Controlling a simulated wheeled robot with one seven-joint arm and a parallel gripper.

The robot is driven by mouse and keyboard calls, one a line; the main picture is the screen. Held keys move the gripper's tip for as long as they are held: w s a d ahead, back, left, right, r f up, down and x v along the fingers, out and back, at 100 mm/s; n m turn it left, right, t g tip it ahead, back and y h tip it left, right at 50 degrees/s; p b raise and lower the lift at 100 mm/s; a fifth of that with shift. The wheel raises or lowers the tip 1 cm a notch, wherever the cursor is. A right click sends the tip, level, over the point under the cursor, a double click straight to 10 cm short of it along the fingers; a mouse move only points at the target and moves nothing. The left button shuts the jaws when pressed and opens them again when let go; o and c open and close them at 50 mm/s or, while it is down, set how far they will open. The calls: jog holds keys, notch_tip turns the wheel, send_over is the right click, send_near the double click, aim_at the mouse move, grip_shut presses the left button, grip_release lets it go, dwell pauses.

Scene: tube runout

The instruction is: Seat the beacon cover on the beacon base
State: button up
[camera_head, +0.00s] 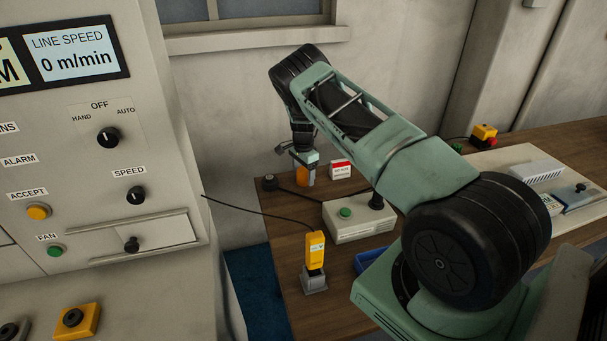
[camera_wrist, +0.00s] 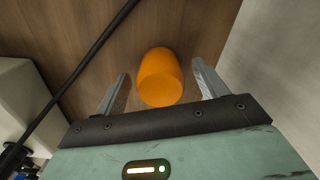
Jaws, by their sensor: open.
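The orange beacon cover (camera_head: 305,177) stands on the wooden table near the wall. In the wrist view the orange cover (camera_wrist: 160,77) lies between my two fingers, with a gap on both sides. My gripper (camera_head: 304,164) is open above and around it, pointing down; the wrist view shows both fingers of my gripper (camera_wrist: 158,80) apart.
A black cable crosses the table close to the cover. A red-and-white box (camera_head: 340,169) stands right of the cover. A control box (camera_head: 357,219) with a green button and a yellow device (camera_head: 315,250) on a grey stand are nearer. The wall is close behind.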

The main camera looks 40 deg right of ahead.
aim_at(303, 170)
jog(key=c, duration=1.1)
jog(key=shift+o, duration=0.2)
notch_tip(303, 170, up, 10)
jog(key=b, duration=0.3)
jog(key=w+a+r+p, duration=0.1)
jog(key=w+a+r, duration=0.1)
jog(key=w+a, duration=0.4)
jog(key=a, duration=0.4)
jog(key=shift+a, duration=0.15)
jog(key=shift+w, duration=0.1)
